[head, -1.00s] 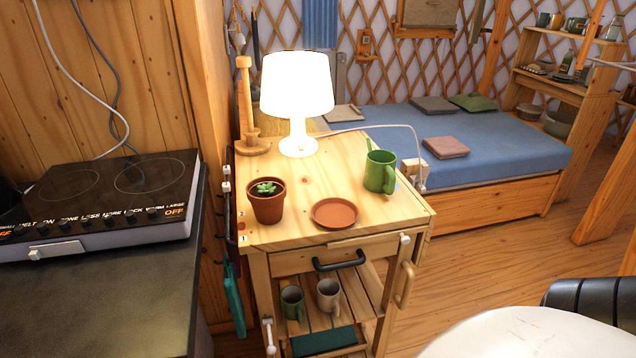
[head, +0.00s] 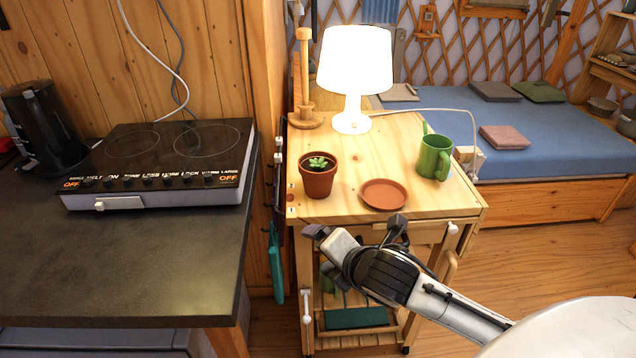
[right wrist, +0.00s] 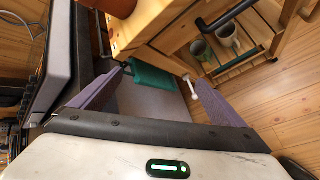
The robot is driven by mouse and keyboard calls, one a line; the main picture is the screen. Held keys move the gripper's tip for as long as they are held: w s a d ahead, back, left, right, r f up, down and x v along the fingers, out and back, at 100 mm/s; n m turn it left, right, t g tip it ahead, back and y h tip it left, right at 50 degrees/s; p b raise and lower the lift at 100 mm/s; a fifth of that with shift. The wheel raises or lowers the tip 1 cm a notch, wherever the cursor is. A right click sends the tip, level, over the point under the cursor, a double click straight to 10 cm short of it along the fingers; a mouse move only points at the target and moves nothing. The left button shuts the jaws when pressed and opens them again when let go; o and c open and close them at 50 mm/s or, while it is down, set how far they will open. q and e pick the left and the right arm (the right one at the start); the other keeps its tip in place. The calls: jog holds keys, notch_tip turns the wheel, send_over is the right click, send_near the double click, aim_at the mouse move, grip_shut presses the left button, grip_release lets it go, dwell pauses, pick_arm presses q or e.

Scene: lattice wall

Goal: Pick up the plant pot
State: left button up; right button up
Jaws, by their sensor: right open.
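The plant pot (head: 319,181) is a small terracotta pot with a green succulent. It stands upright on the left side of the wooden cart's top (head: 345,212), near its front edge. My right gripper (head: 357,230) is in front of the cart, below and to the right of the pot, apart from it. Its two fingers are spread and empty; they also show in the right wrist view (right wrist: 153,95). A reddish-brown shape, perhaps the pot, is cut off at that view's top edge. My left gripper is not in view.
A lit lamp (head: 355,70) and a wooden stand (head: 304,85) are behind. A dark counter (head: 130,250) with a cooktop (head: 165,150) is left of the cart.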

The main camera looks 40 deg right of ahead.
aim_at(324, 172)
jog(key=w+d+r+n+t, duration=0.1)
jog(key=w+d+r+n, duration=0.1)
jog(key=w+r+n, duration=0.1)
jog(key=w+d+r+n+t, duration=0.1)
jog(key=w+d+r+n, duration=0.1)
jog(key=w+r+n, duration=0.1)
jog(key=w+d+r+n+t+h, duration=0.1)
jog(key=w+d+r+n, duration=0.2)
jog(key=r+n, duration=0.1)
jog(key=shift+w+r+n, duration=0.15)
jog(key=shift+w+n, duration=0.05)
jog(key=shift+n, duration=0.4)
jog(key=x, duration=0.4)
jog(key=shift+w+d+r, duration=0.1)
jog(key=shift+w+d, duration=0.1)
jog(key=shift+w, duration=0.15)
jog(key=shift+x, duration=2.8)
jog(key=shift+r, duration=0.15)
jog(key=c, duration=1.2)
jog(key=shift+d+r, duration=0.1)
jog(key=shift+r, duration=0.05)
jog(key=shift+c, duration=0.8)
